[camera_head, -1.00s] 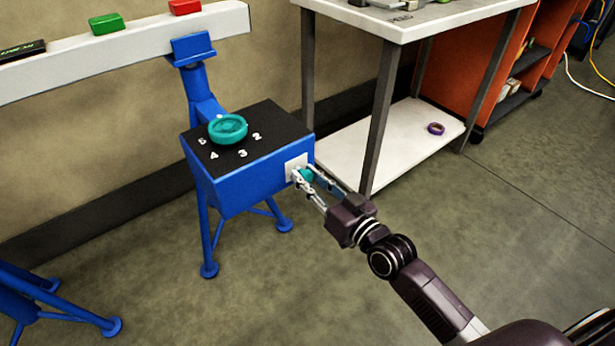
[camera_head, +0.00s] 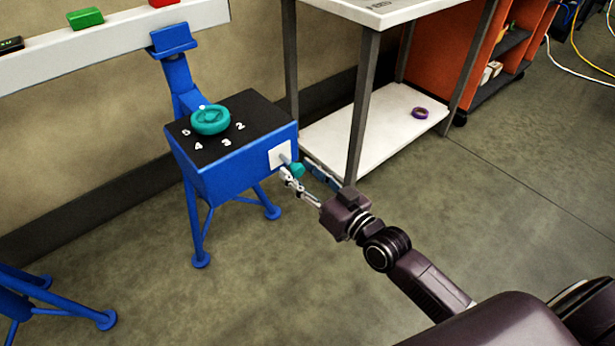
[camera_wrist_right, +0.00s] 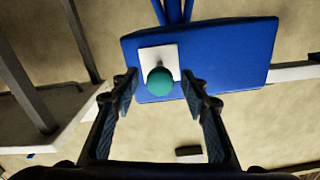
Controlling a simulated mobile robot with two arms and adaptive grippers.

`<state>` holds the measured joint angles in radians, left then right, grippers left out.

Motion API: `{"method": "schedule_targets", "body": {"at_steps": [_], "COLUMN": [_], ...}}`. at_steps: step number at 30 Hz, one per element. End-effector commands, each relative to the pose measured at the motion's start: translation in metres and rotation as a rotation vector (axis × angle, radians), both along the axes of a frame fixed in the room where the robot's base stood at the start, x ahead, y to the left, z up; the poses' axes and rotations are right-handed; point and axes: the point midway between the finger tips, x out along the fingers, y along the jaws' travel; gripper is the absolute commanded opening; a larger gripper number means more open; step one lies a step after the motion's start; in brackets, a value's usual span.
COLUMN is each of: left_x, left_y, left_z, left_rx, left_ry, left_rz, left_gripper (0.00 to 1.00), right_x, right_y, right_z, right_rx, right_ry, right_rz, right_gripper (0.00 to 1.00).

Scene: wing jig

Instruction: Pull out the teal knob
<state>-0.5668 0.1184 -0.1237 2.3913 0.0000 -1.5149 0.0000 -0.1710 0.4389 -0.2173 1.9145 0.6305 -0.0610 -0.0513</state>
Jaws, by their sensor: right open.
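The teal knob (camera_head: 297,170) stands out from a white plate (camera_head: 280,154) on the side of the blue box (camera_head: 233,166), with a short grey stem showing between knob and plate. In the right wrist view the round knob (camera_wrist_right: 160,80) is in front of the white plate (camera_wrist_right: 158,56). My right gripper (camera_wrist_right: 160,85) is open, with one finger on each side of the knob and a gap on both sides. The head view shows the same right gripper (camera_head: 296,172) at the knob. My left gripper is not in view.
A teal handwheel (camera_head: 210,120) sits on the box's black numbered top. A white-topped table with a lower shelf (camera_head: 370,128) stands close behind my right gripper; a purple ring (camera_head: 420,113) lies on the shelf. Floor in front is clear.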

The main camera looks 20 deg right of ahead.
Motion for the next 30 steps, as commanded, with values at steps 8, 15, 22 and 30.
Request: {"method": "schedule_targets", "body": {"at_steps": [8, 15, 22, 30], "left_x": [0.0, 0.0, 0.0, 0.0], "left_y": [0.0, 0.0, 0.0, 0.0], "left_z": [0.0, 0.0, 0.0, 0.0], "left_rx": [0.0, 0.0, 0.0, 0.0], "left_ry": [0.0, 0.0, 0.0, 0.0], "left_rz": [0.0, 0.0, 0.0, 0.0], "left_gripper": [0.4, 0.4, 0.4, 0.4], "right_x": [-0.035, -0.079, -0.105, -0.112], "right_y": [-0.013, -0.029, -0.039, -0.041], "right_z": [-0.002, -0.002, -0.002, 0.0], "right_rx": [-0.003, -0.003, -0.002, -0.001], "right_ry": [0.004, 0.005, 0.004, 0.001], "right_rz": [0.0, 0.0, 0.0, 0.0], "right_gripper": [0.42, 0.42, 0.42, 0.42]}}
